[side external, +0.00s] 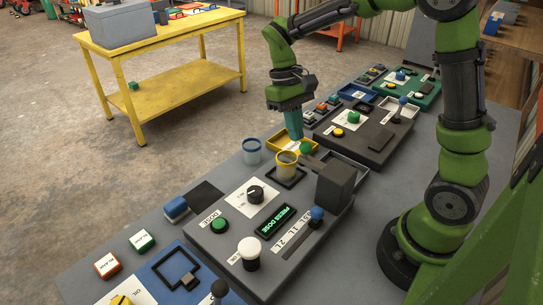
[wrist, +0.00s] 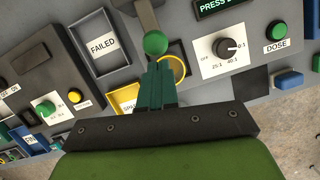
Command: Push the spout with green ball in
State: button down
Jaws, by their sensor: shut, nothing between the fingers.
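The green ball (side external: 306,148) sits at the end of the grey spout, which reaches out from a dark grey box (side external: 336,185) above the dosing panel. In the wrist view the green ball (wrist: 155,43) is just beyond my fingertips, and the spout (wrist: 147,15) runs up behind it. My gripper (side external: 297,138) is shut and empty, pointing down beside the ball. Its green fingers (wrist: 158,68) appear close to the ball; I cannot tell if they touch. A yellow-rimmed cup (side external: 287,165) stands beside the spout, partly hidden by my fingers in the wrist view.
A blue-rimmed cup (side external: 252,151) stands to the left. The panel has a dial (side external: 255,194), a green DOSE button (side external: 219,224) and a display (side external: 275,220) reading PRESS DOSE. A yellow tray (side external: 277,141) lies under my gripper; a FAILED tray (wrist: 124,66) lies nearby.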

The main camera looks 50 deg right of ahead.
jog(key=shift+s, duration=2)
jog(key=w+d+r, duration=0.2)
jog(key=w+r, duration=0.6)
jog(key=r, duration=0.2)
jog(key=m+t+y, duration=0.1)
jog(key=m+t, duration=0.1)
jog(key=t, duration=0.9)
send_near(309, 143)
jog(key=a+r, duration=0.1)
jog(key=a, duration=0.1)
jog(key=a+r, duration=0.2)
jog(key=shift+s+a, duration=0.1)
jog(key=shift+a, duration=0.1)
